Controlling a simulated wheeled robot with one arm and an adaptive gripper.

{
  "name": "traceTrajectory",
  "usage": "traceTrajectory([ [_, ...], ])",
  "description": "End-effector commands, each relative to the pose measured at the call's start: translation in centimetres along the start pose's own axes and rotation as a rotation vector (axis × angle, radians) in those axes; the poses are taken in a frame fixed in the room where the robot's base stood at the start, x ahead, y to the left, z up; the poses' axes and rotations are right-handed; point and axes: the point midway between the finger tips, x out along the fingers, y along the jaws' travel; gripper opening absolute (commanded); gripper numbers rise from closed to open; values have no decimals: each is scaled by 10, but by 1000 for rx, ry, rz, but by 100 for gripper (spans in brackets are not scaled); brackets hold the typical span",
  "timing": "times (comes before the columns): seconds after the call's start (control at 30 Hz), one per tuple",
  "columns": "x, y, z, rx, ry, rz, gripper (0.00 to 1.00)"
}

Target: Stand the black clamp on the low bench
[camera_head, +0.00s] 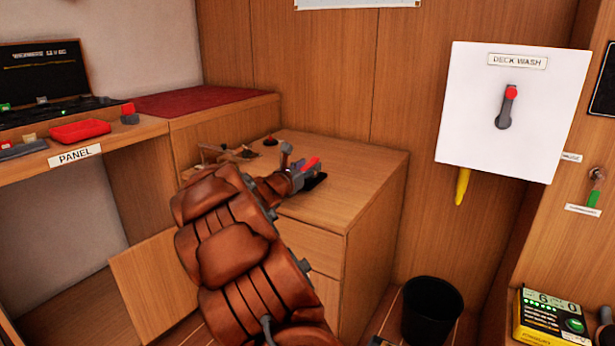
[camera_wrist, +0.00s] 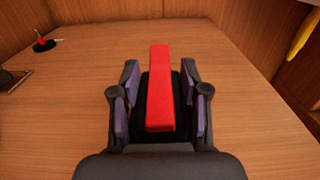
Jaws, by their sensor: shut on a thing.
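A black clamp (camera_wrist: 155,100) with a long red bar (camera_wrist: 160,75) on top sits between my gripper's fingers in the wrist view. My gripper (camera_wrist: 158,105) is shut on it, with a purple-grey pad on each side. In the head view, my gripper (camera_head: 303,175) and the red bar (camera_head: 313,163) are over the low wooden bench top (camera_head: 368,165). The clamp is close to the surface, but I cannot tell whether it touches. My arm hides the front left of the bench, and the clamp's lower part is hidden.
A small red-and-black item (camera_head: 270,140) and a low dark object (camera_head: 230,153) are at the back left of the bench. The bench's right side is clear. A black bin (camera_head: 431,310) stands at right. A white panel (camera_head: 500,125) with a lever hangs above.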

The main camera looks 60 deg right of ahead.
Motion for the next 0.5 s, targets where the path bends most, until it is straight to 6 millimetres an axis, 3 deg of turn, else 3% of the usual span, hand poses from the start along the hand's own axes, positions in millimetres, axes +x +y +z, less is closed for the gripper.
traceTrajectory([
  [0.1,0,0,-16,1,-1,-1,0],
  [0.5,0,0,-18,1,-1,0,0],
])
